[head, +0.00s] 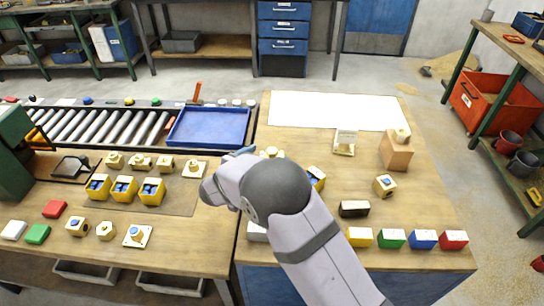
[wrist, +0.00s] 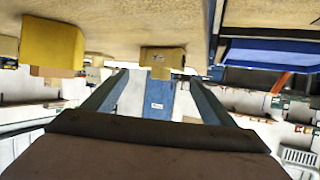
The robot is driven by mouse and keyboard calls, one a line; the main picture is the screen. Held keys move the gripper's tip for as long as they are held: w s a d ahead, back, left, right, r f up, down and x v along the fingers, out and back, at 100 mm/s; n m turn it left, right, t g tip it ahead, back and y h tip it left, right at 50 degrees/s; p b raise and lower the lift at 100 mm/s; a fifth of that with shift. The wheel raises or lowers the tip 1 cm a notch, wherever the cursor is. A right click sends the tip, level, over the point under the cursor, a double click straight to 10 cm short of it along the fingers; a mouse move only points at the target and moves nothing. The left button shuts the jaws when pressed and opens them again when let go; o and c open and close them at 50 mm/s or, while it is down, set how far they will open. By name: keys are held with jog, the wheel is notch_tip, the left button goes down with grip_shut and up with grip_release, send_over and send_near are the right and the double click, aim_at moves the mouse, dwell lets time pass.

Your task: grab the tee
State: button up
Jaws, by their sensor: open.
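Several small brass fittings stand in a row on the left bench in the head view. The wider one (head: 139,162) looks most like a tee, but they are too small to be sure. My gripper (wrist: 158,77) is open, its two fingers spread in the wrist view. A brass-coloured piece (wrist: 162,57) shows beyond and between the fingertips, apart from them; I cannot tell which fitting it is. In the head view my arm hides the fingers and part of the bench gap.
Yellow bins (head: 124,188) with blue insides stand in front of the fittings. A yellow block (wrist: 52,43) is at the left of the wrist view. A blue tray (head: 208,127) lies behind, beside the roller conveyor (head: 95,127). A wooden block (head: 396,152) stands on the right bench.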

aim_at(269, 154)
jog(key=shift+p+x, duration=0.85)
jog(key=shift+x, duration=1.7)
jog(key=shift+f, duration=0.1)
jog(key=c, duration=1.4)
